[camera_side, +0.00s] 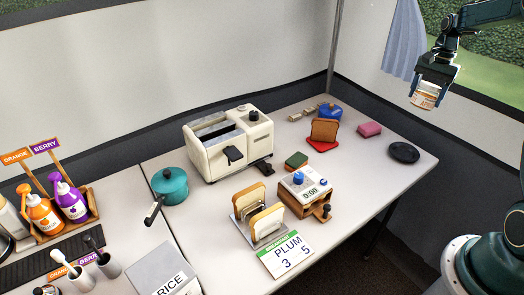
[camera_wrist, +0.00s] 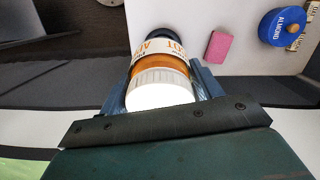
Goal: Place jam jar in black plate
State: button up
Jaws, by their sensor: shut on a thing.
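The jam jar (camera_wrist: 160,75) has a white ribbed lid, orange contents and a white label with partly readable letters. My gripper (camera_side: 431,88) is shut on the jam jar, which also shows in the side view (camera_side: 425,95), held high in the air at the upper right. The black plate (camera_side: 404,152) lies flat and empty near the right end of the table, below and left of the jar in the side view. In the wrist view a dark round edge (camera_wrist: 150,35), likely the plate, shows just past the jar, mostly hidden by it.
A pink sponge (camera_side: 369,129) lies left of the plate. A toaster (camera_side: 228,142), timer box (camera_side: 305,192) and toast rack (camera_side: 260,215) stand farther left.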

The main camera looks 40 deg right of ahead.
jog(key=shift+w+h, duration=0.15)
jog(key=shift+h, duration=0.15)
jog(key=shift+d+f+h, duration=0.15)
jog(key=shift+d+h, duration=0.05)
jog(key=shift+h, duration=0.2)
jog(key=shift+d+h, duration=0.5)
jog(key=shift+h, duration=0.4)
send_near(404, 153)
jog(key=shift+d+f, duration=0.3)
jog(key=shift+d, duration=0.1)
jog(key=shift+f, duration=0.1)
jog(key=shift+f, duration=2.05)
